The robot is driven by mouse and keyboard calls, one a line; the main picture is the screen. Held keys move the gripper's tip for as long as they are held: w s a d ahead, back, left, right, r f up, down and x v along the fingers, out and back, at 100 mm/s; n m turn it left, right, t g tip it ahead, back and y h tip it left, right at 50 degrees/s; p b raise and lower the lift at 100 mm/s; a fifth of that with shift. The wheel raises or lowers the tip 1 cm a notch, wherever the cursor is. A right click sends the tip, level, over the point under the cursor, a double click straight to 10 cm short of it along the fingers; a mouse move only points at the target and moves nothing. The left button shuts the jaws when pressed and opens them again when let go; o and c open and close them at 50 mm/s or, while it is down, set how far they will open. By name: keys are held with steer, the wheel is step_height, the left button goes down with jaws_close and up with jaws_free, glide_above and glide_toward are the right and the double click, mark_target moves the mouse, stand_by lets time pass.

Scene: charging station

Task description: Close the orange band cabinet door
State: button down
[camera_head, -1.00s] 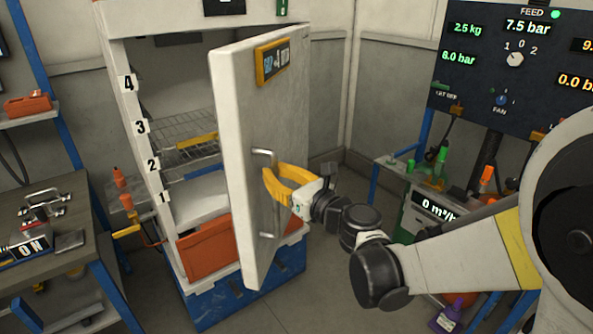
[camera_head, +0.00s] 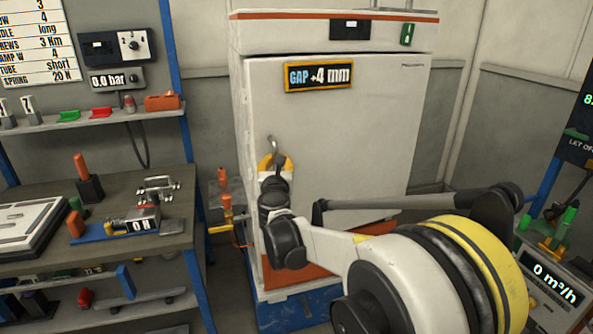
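The white cabinet (camera_head: 330,22) with an orange band along its top stands at the centre. Its white door (camera_head: 350,130) covers the front and looks nearly flush with the frame. A yellow-framed sign (camera_head: 319,76) on the door reads "GAP +4 mm". A metal handle (camera_head: 272,146) is on the door's left side, its lower part hidden by my arm. My gripper (camera_head: 274,160) is at the handle, its yellow fingers spread apart on either side of it. Whether they touch the handle or door is unclear.
A workbench (camera_head: 105,190) with tools stands at left, below a shelf (camera_head: 90,119). An orange-topped fitting (camera_head: 225,200) sticks out just left of the cabinet. My arm crosses the lower right. A meter (camera_head: 552,285) and green-topped fittings stand at far right.

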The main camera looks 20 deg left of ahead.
steer(key=shift+m+t+h, duration=0.4)
steer(key=shift+m+h, duration=0.1)
steer(key=shift+h, duration=0.2)
steer(key=w+a, duration=0.2)
steer(key=a, duration=0.1)
steer(key=w+a, duration=0.1)
steer(key=a, duration=0.1)
steer(key=shift+w+p, duration=0.1)
steer(key=shift+p, duration=0.25)
steer(key=shift+w+a+h, duration=0.3)
steer(key=shift+w+a, duration=0.1)
steer(key=shift+w, duration=0.1)
steer(key=c, duration=1.4)
jaws_free()
steer(key=shift+s+a, duration=0.25)
steer(key=shift+s, duration=0.05)
steer(key=shift+w+d, duration=0.2)
steer(key=shift+d, duration=0.05)
glide_toward(264, 155)
steer(key=shift+w, duration=0.35)
steer(key=shift+a, duration=0.1)
